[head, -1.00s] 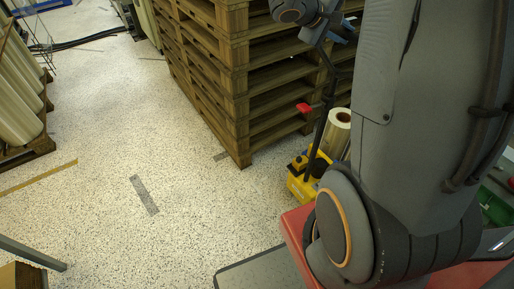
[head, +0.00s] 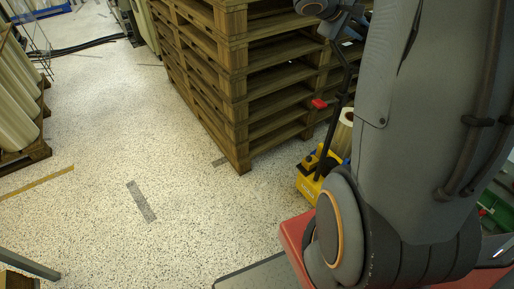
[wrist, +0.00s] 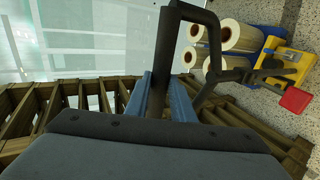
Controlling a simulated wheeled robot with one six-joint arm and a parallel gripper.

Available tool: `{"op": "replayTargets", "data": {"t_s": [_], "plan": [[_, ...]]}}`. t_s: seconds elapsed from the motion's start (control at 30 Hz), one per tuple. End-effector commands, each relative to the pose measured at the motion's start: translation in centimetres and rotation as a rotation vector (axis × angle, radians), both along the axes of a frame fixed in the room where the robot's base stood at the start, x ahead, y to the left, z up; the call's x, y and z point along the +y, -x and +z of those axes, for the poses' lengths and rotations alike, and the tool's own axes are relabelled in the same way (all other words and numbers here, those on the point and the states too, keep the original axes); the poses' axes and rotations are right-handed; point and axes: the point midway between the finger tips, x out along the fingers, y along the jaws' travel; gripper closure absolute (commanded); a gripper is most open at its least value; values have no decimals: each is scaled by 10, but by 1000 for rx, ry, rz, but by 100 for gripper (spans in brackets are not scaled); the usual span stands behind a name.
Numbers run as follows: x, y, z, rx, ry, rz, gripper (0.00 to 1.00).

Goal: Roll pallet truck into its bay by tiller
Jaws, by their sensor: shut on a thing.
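The yellow pallet truck (head: 309,184) stands on the floor at the right of the stacked pallets in the head view, partly hidden behind my arm. Its black tiller (head: 334,125) rises from it, with a red part on the shaft. In the wrist view the truck's yellow body (wrist: 290,66) is at the upper right, and the dark tiller loop (wrist: 198,14) reaches to my gripper. My gripper (wrist: 164,98) is shut on the tiller bar between its blue fingers. I cannot make out marked bay limits.
A tall stack of wooden pallets (head: 236,110) stands just left of the truck. Pale film rolls (wrist: 242,36) lie near the truck. More rolls stand on a pallet (head: 22,160) at the far left.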

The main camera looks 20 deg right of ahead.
Motion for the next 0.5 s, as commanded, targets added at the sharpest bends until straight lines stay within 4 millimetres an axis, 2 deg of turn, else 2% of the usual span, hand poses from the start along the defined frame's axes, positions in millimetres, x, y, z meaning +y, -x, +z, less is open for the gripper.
{"op": "replayTargets", "data": {"t_s": [0.5], "plan": [[-53,-11,-1,-3,2,-2,100]]}}
